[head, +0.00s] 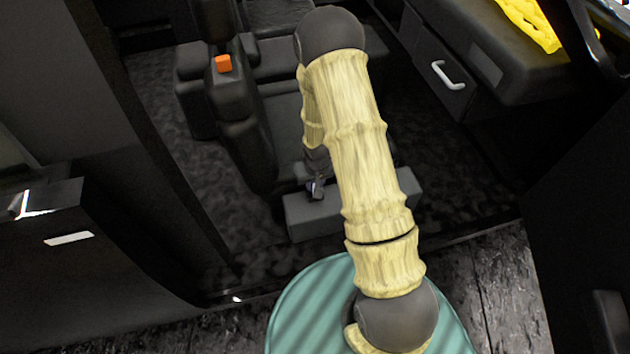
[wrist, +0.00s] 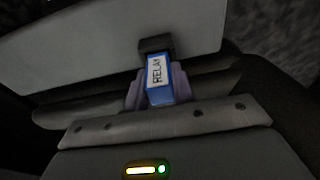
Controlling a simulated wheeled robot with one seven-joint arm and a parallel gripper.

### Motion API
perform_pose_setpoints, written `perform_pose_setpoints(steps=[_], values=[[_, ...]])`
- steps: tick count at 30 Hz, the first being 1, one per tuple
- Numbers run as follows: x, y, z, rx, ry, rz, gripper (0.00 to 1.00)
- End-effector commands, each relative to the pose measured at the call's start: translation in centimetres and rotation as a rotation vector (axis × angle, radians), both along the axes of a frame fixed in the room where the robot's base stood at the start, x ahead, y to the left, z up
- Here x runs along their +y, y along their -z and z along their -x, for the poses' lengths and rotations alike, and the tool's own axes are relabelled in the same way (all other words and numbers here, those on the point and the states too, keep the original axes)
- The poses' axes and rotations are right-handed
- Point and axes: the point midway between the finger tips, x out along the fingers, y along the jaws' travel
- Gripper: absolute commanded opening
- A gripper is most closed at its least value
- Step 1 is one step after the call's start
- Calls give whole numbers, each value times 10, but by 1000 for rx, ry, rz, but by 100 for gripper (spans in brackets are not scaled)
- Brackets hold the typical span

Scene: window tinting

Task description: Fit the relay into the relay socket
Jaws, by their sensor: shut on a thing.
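The relay (wrist: 157,82) is a small blue block with a white label reading RELAY, in the middle of the wrist view. My gripper (wrist: 156,90) is shut on it, with a pale purple finger on each side. The relay socket appears to be the small dark block (wrist: 156,46) on the edge of a grey box (wrist: 70,45). The relay's far end meets or overlaps this block; whether it is seated inside cannot be told. In the head view my gripper (head: 316,188) is small, at the grey box (head: 312,218), and the relay is not clear there.
A dark seat with an orange buckle (head: 223,63) stands left of my arm. A dark drawer unit with a pale handle (head: 448,76) is at the right, with a yellow cloth-like thing (head: 530,22) above. My arm hides part of the grey box.

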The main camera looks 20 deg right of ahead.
Motion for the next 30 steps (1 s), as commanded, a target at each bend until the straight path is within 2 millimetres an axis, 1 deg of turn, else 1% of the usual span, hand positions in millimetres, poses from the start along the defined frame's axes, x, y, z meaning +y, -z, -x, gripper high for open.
perform_pose_setpoints(steps=[26, 27, 30], values=[[0, 18, 0, -1, -1, 0, 0], [0, 17, 0, -1, -1, 0, 33], [0, 17, 0, -1, -1, 0, 50]])
